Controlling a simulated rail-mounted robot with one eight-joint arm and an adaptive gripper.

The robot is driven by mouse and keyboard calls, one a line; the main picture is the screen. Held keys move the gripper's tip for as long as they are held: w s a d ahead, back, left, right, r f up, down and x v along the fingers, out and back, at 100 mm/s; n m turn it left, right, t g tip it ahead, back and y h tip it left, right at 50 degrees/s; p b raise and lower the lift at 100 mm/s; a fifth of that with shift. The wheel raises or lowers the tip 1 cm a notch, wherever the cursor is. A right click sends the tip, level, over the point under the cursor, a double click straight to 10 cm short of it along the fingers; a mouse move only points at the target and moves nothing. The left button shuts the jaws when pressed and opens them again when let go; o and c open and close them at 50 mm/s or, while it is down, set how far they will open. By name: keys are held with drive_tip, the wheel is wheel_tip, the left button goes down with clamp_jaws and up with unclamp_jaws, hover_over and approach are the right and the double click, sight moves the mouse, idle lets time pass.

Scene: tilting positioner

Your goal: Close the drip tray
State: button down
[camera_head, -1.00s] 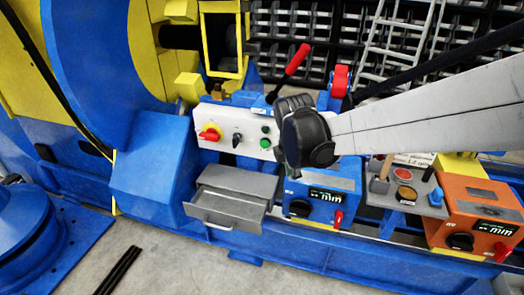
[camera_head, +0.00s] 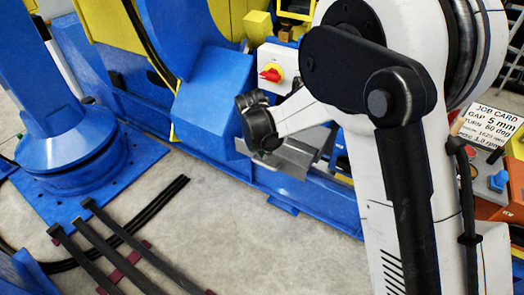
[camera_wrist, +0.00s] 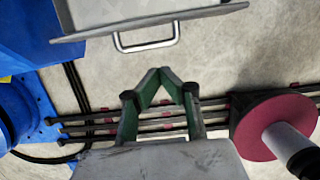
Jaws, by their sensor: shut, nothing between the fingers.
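The drip tray (camera_head: 285,163) is a grey metal drawer low on the blue machine. It is pulled out, and my arm hides part of it in the head view. Its front edge (camera_wrist: 85,36) and silver bar handle (camera_wrist: 148,47) show at the top of the wrist view. My gripper (camera_wrist: 166,74) has green-lined fingers that meet at the tips, with nothing between them. In the wrist picture the fingertips lie just below the handle, with bare floor showing between. In the head view my gripper's black body (camera_head: 259,122) is over the tray's left side.
A red rotary switch (camera_head: 271,73) on a white panel is above the tray. Dark rails (camera_head: 125,245) lie on the floor at the front left. A blue pedestal (camera_head: 70,150) stands at left. A dark red disc (camera_wrist: 270,128) is right in the wrist view. Floor before the tray is clear.

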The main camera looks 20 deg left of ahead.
sight(269, 157)
drive_tip(key=w+f, duration=0.1)
drive_tip(key=f, duration=0.1)
drive_tip(key=w+f+b, duration=0.1)
drive_tip(key=w+d+f+b, duration=0.1)
drive_tip(key=w+f, duration=0.1)
drive_tip(key=shift+w+f, duration=0.1)
drive_tip(key=shift+f, duration=0.25)
drive_tip(key=shift+w+r+b, duration=0.1)
drive_tip(key=shift+w+b, duration=0.2)
drive_tip(key=shift+w, duration=0.25)
